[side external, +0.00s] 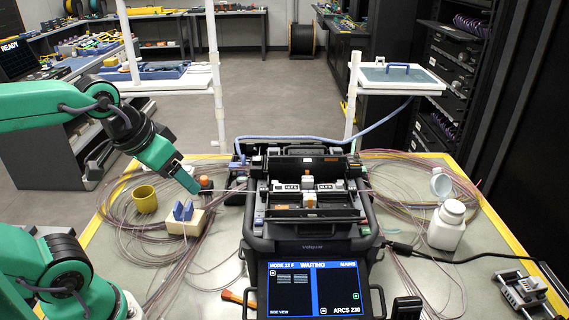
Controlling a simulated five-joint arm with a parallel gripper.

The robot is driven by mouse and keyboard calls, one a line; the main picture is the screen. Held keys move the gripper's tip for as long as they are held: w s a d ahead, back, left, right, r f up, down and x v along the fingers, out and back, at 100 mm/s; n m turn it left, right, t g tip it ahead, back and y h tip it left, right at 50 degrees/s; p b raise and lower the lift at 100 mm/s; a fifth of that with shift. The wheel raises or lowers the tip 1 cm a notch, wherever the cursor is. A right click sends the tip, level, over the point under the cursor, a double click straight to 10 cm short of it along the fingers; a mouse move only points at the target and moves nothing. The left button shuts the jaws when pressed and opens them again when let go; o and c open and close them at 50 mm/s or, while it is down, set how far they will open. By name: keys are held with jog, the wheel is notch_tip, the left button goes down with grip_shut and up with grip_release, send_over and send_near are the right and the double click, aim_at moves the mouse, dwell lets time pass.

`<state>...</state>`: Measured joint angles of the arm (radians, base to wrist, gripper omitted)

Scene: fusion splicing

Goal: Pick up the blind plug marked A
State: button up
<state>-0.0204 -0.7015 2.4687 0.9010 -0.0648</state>
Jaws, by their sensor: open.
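No letter A is legible in the side external view, so I cannot tell which thing is the blind plug marked A. A cream block (190,226) stands on the table left of the splicer, with small blue upright pieces (183,211) on it. A small orange and black piece (205,183) is just right of my gripper. My gripper (193,187) is open and points down and right, above and behind the cream block. I see nothing held in it. Its fingers are seen side-on, so the gap between them is hidden.
The black fusion splicer (310,230) fills the middle, its screen reading WAITING. A yellow cup (144,198) stands left of the cream block. Coiled fibres (125,235) cover the left of the table. A white bottle (446,226) and a metal device (524,289) are at the right.

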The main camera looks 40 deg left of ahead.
jog(key=w+a+n+g, duration=0.2)
jog(key=w+a+n, duration=0.3)
jog(key=w+n, duration=0.2)
jog(key=n+g, duration=0.3)
jog(key=n, duration=1.4)
send_over(205, 177)
jog(key=f, duration=1.6)
jog(key=shift+s+d, duration=0.1)
jog(key=shift+d, duration=0.2)
jog(key=shift+a+f+n, duration=0.45)
jog(key=shift+n, duration=0.05)
jog(key=shift+d+f, duration=0.2)
jog(key=shift+f, duration=3.7)
jog(key=c, duration=1.1)
